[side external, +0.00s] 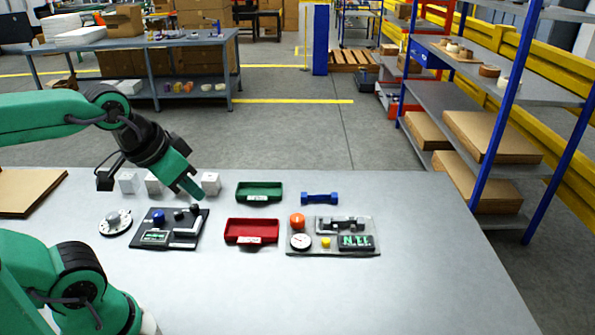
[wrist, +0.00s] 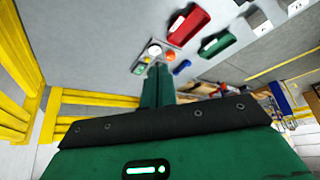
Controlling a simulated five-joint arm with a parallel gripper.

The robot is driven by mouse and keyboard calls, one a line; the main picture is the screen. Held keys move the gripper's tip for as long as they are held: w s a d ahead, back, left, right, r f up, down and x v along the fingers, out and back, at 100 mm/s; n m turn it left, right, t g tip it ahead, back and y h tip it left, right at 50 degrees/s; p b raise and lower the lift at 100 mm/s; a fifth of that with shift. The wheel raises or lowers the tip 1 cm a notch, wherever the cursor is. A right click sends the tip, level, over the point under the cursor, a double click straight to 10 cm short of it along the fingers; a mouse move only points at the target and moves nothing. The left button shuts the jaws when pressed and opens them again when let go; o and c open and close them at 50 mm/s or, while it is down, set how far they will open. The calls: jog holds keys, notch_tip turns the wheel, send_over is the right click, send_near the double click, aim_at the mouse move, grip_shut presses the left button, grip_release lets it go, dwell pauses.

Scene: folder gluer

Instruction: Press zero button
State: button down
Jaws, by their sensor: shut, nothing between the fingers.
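My gripper (side external: 193,194) is shut and empty, pointing down over the back of a black panel (side external: 188,243); I cannot tell its height above it. The panel has a blue knob (side external: 158,216), a small display (side external: 155,238) and grey parts, one close below the fingertips. A grey panel (side external: 295,251) to the right carries an orange knob (side external: 297,220), a round dial (side external: 300,242), a yellow button (side external: 326,243) and a green-lit display (side external: 356,241). No label reading zero is legible. In the wrist view, the shut fingers (wrist: 157,72) show beside the dial (wrist: 155,50).
A red tray (side external: 252,232) lies between the panels, with a green tray (side external: 259,192) and a blue bar-shaped part (side external: 319,198) behind. Several white cubes (side external: 211,183) stand near the gripper. A round dial (side external: 115,222) lies at left. The table's right side is clear.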

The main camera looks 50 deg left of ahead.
jog(key=shift+w, duration=0.2)
jog(key=n+t+h, duration=0.2)
jog(key=n+t, duration=0.1)
jog(key=n, duration=0.5)
send_over(326, 242)
notch_tip(326, 242, down, 12)
jog(key=shift+s+a+f, duration=0.2)
jog(key=shift+s, duration=0.15)
jog(key=shift+f, duration=0.1)
jog(key=shift+f, duration=4.25)
